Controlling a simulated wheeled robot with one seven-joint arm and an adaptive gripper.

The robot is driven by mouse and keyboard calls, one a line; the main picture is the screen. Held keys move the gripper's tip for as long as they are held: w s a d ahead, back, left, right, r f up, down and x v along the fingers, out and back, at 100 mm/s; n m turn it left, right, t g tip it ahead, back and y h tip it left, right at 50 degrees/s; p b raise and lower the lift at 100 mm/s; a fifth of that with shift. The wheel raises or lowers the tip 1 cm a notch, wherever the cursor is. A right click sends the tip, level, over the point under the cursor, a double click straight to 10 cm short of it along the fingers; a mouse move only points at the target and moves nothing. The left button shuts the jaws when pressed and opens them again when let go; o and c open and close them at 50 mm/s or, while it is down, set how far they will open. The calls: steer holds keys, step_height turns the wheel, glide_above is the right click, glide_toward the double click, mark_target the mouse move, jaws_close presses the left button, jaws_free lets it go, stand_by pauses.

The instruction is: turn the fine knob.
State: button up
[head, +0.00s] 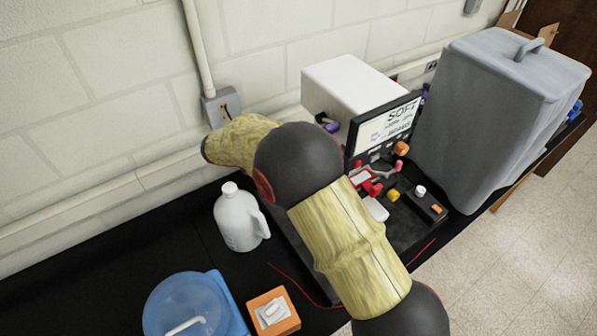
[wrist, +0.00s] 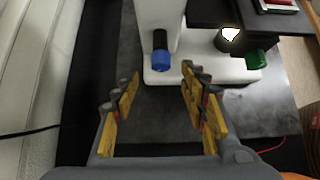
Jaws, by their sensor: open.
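My gripper (wrist: 160,82) is open and empty in the wrist view, its two yellow-padded fingers spread apart. A blue knob (wrist: 161,58) on a dark shaft sits beyond the gap between the fingertips, on a white device (wrist: 150,20) with a white foot. A green knob (wrist: 257,58) sits farther right, beyond the right finger. No label shows which knob is the fine one. No contact between the fingers and either knob is visible. In the head view my arm hides the gripper and both knobs.
In the head view, a white jug (head: 240,218), blue tub (head: 185,308) and orange tissue box (head: 272,311) stand left of my arm. A dark panel with a screen (head: 388,124), a white box (head: 345,88) and a large grey case (head: 490,115) stand right. A red wire (wrist: 272,146) lies nearby.

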steer(key=x, duration=0.6)
steer(key=shift+d+f, duration=0.25)
steer(key=shift+c, duration=0.8)
jaws_close()
steer(key=shift+b, duration=0.45)
